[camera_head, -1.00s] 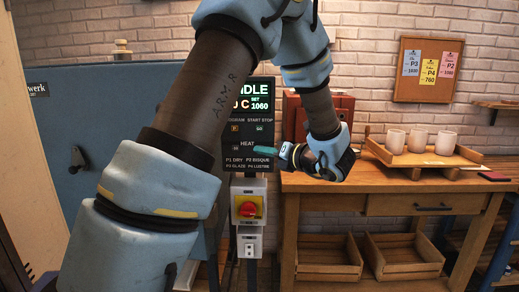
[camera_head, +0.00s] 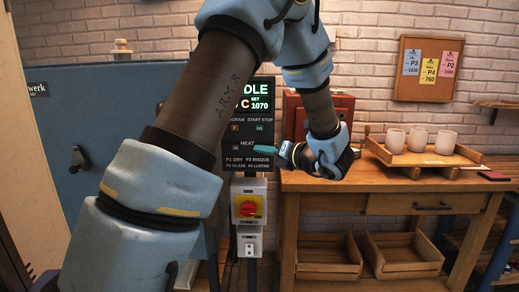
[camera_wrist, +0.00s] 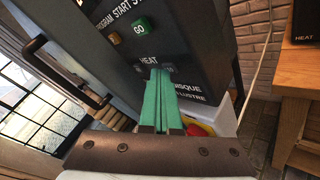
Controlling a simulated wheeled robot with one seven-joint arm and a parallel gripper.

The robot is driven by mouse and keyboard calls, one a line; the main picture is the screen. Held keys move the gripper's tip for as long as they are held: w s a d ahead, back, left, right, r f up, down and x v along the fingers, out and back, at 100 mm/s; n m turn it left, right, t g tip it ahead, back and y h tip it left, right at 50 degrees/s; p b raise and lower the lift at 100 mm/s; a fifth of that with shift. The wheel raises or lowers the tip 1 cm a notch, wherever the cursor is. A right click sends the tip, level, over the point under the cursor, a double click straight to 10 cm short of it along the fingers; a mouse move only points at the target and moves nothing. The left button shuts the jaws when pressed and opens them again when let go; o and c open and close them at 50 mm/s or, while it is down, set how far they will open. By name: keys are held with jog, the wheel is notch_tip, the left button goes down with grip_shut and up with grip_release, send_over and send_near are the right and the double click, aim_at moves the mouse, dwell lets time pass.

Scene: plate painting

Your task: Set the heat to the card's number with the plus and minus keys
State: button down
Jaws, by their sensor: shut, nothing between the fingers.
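The kiln control panel (camera_head: 262,100) hangs on the wall, with a lit display (camera_head: 253,93) reading IDLE in part and SET 1070. My arm hides the panel's left edge. Below the HEAT label, one key (camera_head: 236,149) shows left of my gripper; the right-hand key is hidden behind the fingertips. My gripper (camera_head: 264,149) is shut and empty, its teal fingertips at the HEAT row. In the wrist view the shut fingers (camera_wrist: 160,74) reach the HEAT keys; contact is unclear. Blue P3 (camera_head: 412,62), yellow P4 760 (camera_head: 430,71) and pink P2 (camera_head: 448,63) cards hang on a corkboard.
A green GO key (camera_wrist: 140,27) sits above the HEAT row. A red and yellow switch (camera_head: 249,206) is below the panel. A wooden bench (camera_head: 400,182) at right holds a tray (camera_head: 427,158) with three mugs. A red box (camera_head: 340,110) stands behind my wrist.

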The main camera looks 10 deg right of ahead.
jog(key=shift+s, duration=0.15)
jog(key=shift+s+a, duration=0.15)
jog(key=shift+s, duration=0.5)
jog(key=shift+r+p, duration=0.1)
jog(key=shift+p, duration=0.25)
jog(key=shift+w, duration=0.2)
jog(key=shift+w, duration=0.2)
jog(key=shift+w+p, duration=0.3)
jog(key=shift+w, duration=0.1)
dwell(0.6)
jog(key=shift+s, duration=0.8)
